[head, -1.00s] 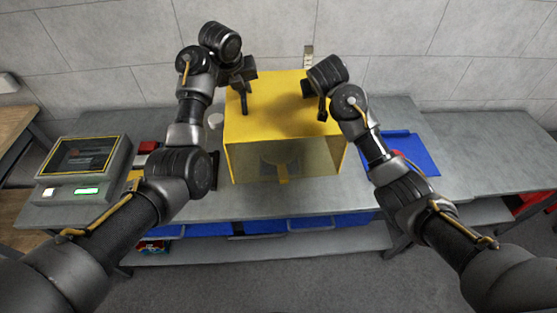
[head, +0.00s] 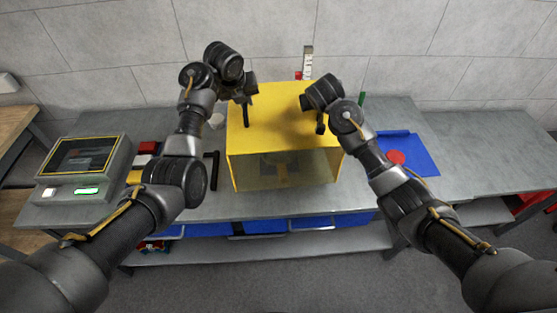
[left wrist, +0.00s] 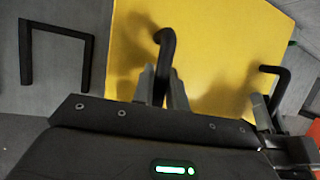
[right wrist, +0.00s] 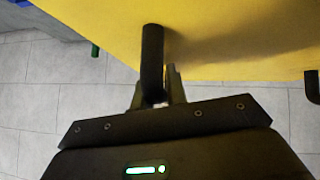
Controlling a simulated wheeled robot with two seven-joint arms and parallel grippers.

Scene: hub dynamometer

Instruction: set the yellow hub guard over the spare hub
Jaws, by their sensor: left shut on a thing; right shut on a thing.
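The yellow hub guard (head: 285,105) is a box with a yellow top and a see-through front, upright over the middle of the bench. My left gripper (head: 248,98) is shut on its left black handle (left wrist: 166,45), also seen in the left wrist view. My right gripper (right wrist: 168,90) is shut on the right black handle (right wrist: 152,58). Through the front panel I dimly see a rounded shape with a yellowish part (head: 282,170), perhaps the spare hub. I cannot tell whether the guard's lower edge touches the bench.
A tester with a screen (head: 82,160) stands at the left. A black bracket outline (left wrist: 85,60) is on the bench left of the guard. Bare bench (head: 470,155) shows far right.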

